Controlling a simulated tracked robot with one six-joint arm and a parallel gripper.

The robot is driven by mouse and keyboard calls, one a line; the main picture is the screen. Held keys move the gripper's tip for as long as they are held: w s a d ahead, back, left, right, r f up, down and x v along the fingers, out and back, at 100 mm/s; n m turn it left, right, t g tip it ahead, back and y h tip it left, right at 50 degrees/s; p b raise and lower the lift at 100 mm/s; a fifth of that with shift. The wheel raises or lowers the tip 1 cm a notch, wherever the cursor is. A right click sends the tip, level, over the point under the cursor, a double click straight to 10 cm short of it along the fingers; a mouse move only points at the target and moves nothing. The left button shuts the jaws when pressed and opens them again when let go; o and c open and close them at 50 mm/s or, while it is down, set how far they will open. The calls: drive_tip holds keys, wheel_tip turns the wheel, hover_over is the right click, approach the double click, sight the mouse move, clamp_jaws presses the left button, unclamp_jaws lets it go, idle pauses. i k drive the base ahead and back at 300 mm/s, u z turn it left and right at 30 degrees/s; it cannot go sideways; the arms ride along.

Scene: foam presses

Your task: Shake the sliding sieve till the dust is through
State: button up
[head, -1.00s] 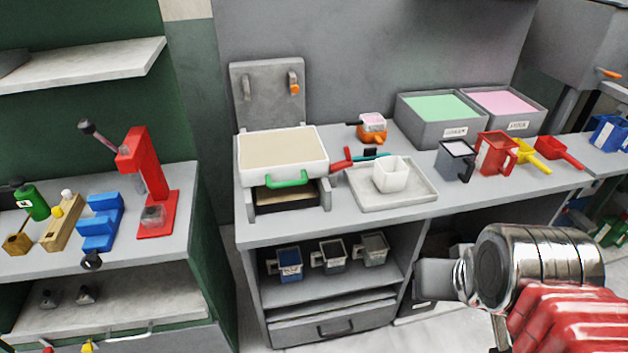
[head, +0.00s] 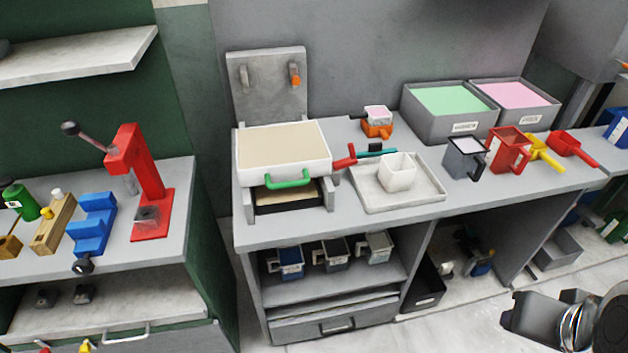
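The sliding sieve (head: 283,162) is a white box with a tan bed of material in it and a green handle (head: 288,180) on its front. It sits on a grey stand on the bench, above a lower tray (head: 287,196) with tan contents. My gripper (head: 512,318) is at the lower right, well away from the sieve and in front of the bench. It shows as a dark grey block at the end of my arm. I cannot make out its fingers well enough to tell their opening.
A white cup (head: 397,172) stands on a pale tray (head: 372,198) right of the sieve. Grey, red and yellow scoops and bins of green (head: 452,101) and pink (head: 513,94) material stand further right. A red press (head: 150,185) is on the left bench.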

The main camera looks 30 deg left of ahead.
sight(283, 156)
drive_tip(key=z, duration=0.2)
drive_tip(key=k, duration=1)
drive_tip(key=u, duration=2)
drive_tip(key=i, duration=0.95)
drive_tip(key=u, duration=0.05)
